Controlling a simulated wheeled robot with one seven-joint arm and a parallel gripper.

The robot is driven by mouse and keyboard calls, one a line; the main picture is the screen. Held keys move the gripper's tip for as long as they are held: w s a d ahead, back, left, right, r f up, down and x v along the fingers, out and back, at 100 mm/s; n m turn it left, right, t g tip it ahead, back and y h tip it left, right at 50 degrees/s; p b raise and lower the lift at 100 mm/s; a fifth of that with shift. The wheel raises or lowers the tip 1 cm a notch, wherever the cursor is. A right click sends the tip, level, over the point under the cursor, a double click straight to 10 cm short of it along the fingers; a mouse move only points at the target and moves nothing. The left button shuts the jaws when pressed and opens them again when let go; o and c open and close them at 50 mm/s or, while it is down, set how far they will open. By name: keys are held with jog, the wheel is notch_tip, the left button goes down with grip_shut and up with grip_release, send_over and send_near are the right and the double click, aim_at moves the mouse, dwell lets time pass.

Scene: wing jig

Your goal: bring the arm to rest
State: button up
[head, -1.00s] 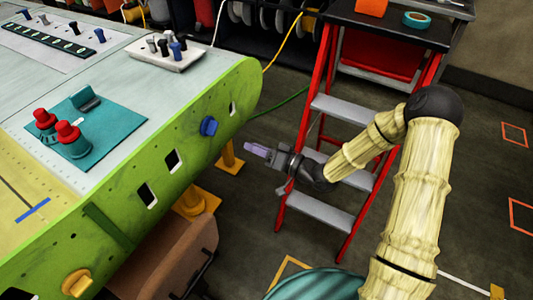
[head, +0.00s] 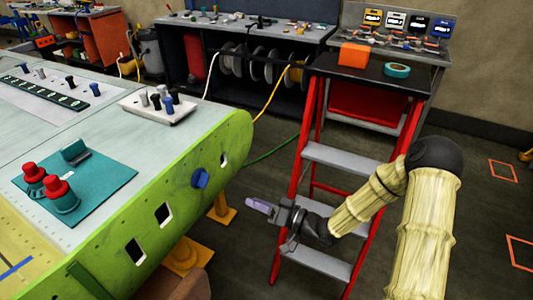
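My gripper (head: 259,205) is in the head view, at the end of my cream-sleeved arm (head: 424,235). It hangs in free air between the green wing jig (head: 190,190) on the left and the red stepladder (head: 340,160) behind it. Its purple fingertips point left toward the jig and are apart from it. The fingers are too small to tell whether they are open or shut, and no held object shows.
A blue knob (head: 200,178) sticks out of the jig's green edge. A teal mat (head: 110,180) with red-capped tools lies on the jig. A yellow cable (head: 275,90) hangs behind.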

jog(key=s+d+r+g+h+p, duration=0.1)
jog(key=d+h+p, duration=0.2)
jog(key=d+h, duration=0.45)
jog(key=s+d+r+h+p, duration=0.1)
jog(key=d+r+h+p, duration=0.1)
jog(key=d+h, duration=0.5)
jog(key=s+d+r+m+g+h+p, duration=0.1)
jog(key=s+d+r+m, duration=0.1)
jog(key=s, duration=0.4)
jog(key=s+d+r+m+g+h+p, duration=0.1)
jog(key=s+d+r+m+g+p, duration=0.1)
jog(key=s+d+r, duration=0.3)
notch_tip(320, 180, up, 2)
jog(key=shift+s+d+r, duration=0.2)
jog(key=shift+s+r, duration=0.05)
jog(key=shift+s, duration=0.75)
